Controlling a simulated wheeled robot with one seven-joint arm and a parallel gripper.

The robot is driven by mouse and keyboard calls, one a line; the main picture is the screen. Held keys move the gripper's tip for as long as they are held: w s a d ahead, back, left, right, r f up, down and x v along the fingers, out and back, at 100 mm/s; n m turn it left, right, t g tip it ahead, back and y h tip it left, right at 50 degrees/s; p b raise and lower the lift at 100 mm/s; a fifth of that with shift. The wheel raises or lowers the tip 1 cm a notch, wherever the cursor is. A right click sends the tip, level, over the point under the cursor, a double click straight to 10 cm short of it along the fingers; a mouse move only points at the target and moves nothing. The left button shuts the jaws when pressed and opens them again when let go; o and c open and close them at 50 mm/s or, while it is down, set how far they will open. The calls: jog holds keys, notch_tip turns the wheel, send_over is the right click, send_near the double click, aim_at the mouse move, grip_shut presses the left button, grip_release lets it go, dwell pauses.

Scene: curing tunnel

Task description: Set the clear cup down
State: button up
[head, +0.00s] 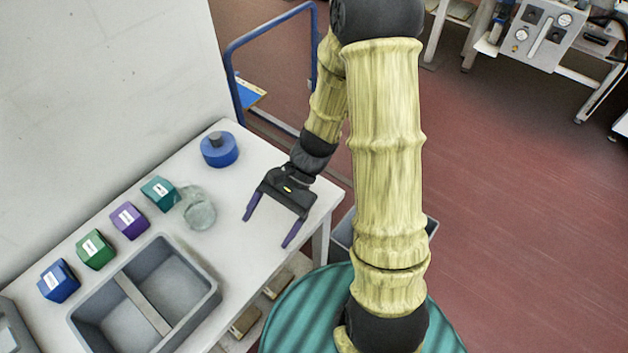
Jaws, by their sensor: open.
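The clear cup (201,213) is on the white table (262,172), just right of the teal block. It is see-through, and whether it stands upright or lies tilted is hard to tell. My gripper (268,232) is open and empty, with its two purple fingers spread apart. It is to the right of the cup, near the table's right edge, with a clear gap between them.
A blue round object (219,153) stands behind the cup. Labelled teal (160,193), purple (129,220), green (95,249) and blue (58,281) blocks line the wall side. A grey two-compartment tray (206,300) sits in front. A blue-railed cart (233,75) stands beyond the table.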

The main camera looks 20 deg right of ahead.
jog(key=d+n+h, duration=0.1)
jog(key=d+r+n+t+h, duration=0.1)
jog(key=d+h, duration=0.1)
jog(key=s+d+n+h, duration=0.1)
jog(key=d+n+h, duration=0.1)
jog(key=shift+d+r+t, duration=0.15)
jog(key=shift+d+t, duration=0.05)
jog(key=shift+t, duration=0.2)
jog(key=w+d+r+n+t+h, duration=0.2)
jog(key=d+r+n+t+h, duration=0.1)
jog(key=d+r+n+t, duration=0.2)
jog(key=shift+w+d+r+h, duration=0.2)
jog(key=shift+w+r+h, duration=0.2)
notch_tip(320, 180, up, 8)
jog(key=p, duration=0.8)
